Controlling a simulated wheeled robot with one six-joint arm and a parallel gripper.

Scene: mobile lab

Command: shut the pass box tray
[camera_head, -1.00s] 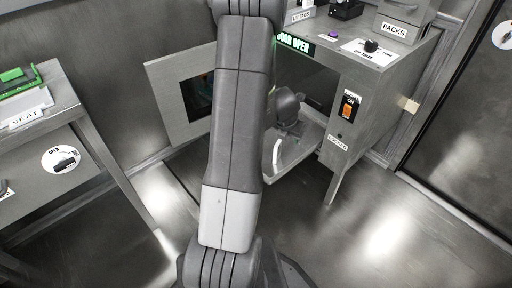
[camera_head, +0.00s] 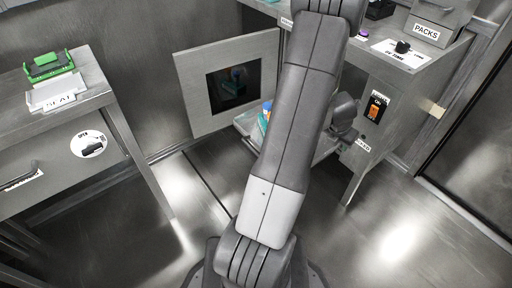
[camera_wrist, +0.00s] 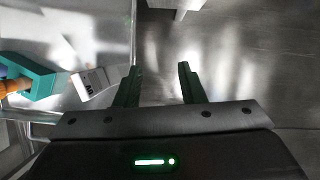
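The pass box tray (camera_head: 247,125) is pulled out below the open pass box door (camera_head: 188,82), with teal and blue items (camera_head: 265,116) in it. My arm hides much of the tray and the pass box opening. In the wrist view, the clear tray (camera_wrist: 105,40) lies at the left with a teal box (camera_wrist: 32,75), an orange item (camera_wrist: 14,87) and a white labelled box (camera_wrist: 92,84). My gripper (camera_wrist: 160,85) is open and empty, its fingers just right of the tray's side wall. I cannot tell if they touch it. The fingertips are hidden in the head view.
The pass box cabinet has an orange switch (camera_head: 376,110) and a PACKS box (camera_head: 426,32) on top. A metal table (camera_head: 100,88) with a green device (camera_head: 50,64) stands at left. The floor (camera_head: 400,235) at front right is clear.

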